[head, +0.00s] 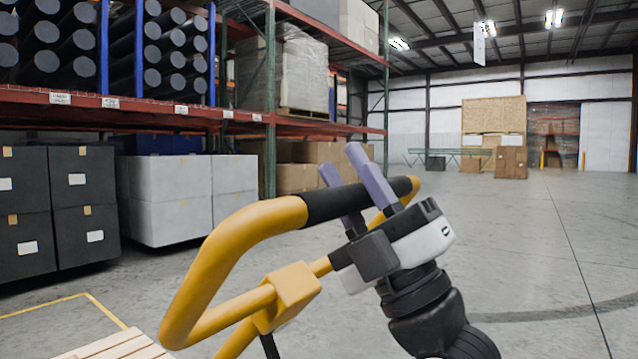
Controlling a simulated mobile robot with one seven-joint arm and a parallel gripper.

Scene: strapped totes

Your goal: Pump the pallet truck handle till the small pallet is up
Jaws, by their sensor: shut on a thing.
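The pallet truck handle (240,232) is a yellow tube loop with a black grip section (322,201) along its top bar. It stands close in the lower middle of the head view, and its lower shaft runs out of the bottom edge. My gripper (342,162), with two purple fingers, is shut on the black grip from the right. The fingertips stick up past the bar, and part of the grip is hidden behind them. The corner of the small wooden pallet (118,346) shows at the bottom left. Its underside and the truck's forks are out of view.
A tall rack with red beams (150,108) holds dark rolls and wrapped loads on the left. Black bins (83,182) and grey totes (170,205) stand below it. A yellow line (100,305) marks the floor. The concrete floor (540,240) at right is open.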

